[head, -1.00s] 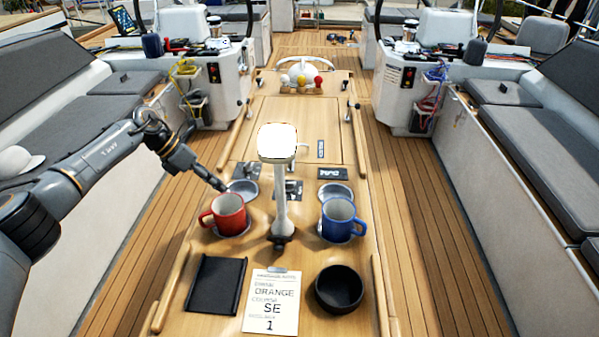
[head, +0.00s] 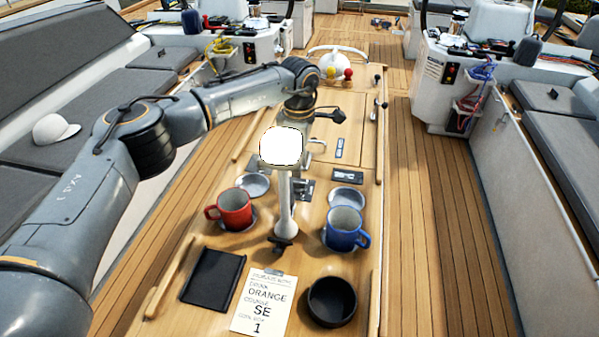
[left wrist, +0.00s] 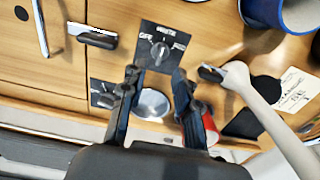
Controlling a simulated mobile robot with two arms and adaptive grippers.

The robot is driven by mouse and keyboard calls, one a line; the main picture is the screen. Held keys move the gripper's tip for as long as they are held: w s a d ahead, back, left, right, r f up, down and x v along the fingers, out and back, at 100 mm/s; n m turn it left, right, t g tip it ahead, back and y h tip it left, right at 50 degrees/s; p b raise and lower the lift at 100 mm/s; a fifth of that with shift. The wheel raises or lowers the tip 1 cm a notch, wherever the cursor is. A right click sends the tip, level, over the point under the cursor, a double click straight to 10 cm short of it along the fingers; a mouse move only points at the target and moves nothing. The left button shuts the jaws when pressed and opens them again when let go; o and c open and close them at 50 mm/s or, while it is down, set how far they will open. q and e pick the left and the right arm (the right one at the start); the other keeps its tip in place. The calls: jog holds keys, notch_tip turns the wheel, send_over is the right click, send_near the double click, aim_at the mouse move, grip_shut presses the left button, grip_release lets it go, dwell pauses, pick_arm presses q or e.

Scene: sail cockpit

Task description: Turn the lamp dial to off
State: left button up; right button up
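The lamp (head: 281,146) stands on the wooden table with its head glowing white. The lamp dial (left wrist: 158,52) is a round knob on a dark square plate in the left wrist view, with OFF printed at its left; its exact setting is too small to tell. In the head view part of a dark plate (head: 306,190) shows behind the lamp post. My left gripper (left wrist: 156,73) is open and empty, pointing at the plate, its fingertips either side of the knob's line and apart from it. In the head view the lamp head mostly hides it. My right gripper is not in view.
A red mug (head: 235,208) and a blue mug (head: 344,229) stand either side of the lamp post. A black bowl (head: 332,301), a black tray (head: 212,279) and a note card (head: 262,303) lie nearer. Another dark plate (head: 347,176) is to the right.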

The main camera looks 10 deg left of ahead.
aim_at(299, 182)
pick_arm(q)
notch_tip(299, 182, down, 4)
jog(key=shift+f+p, duration=0.1)
jog(key=shift+p, duration=0.4)
jog(key=shift+f, duration=0.7)
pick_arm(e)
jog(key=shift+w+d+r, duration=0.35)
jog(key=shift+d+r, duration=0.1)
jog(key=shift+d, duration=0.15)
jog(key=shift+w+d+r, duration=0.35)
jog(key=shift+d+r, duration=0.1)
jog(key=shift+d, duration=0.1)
pick_arm(q)
jog(key=c, duration=0.6)
grip_shut()
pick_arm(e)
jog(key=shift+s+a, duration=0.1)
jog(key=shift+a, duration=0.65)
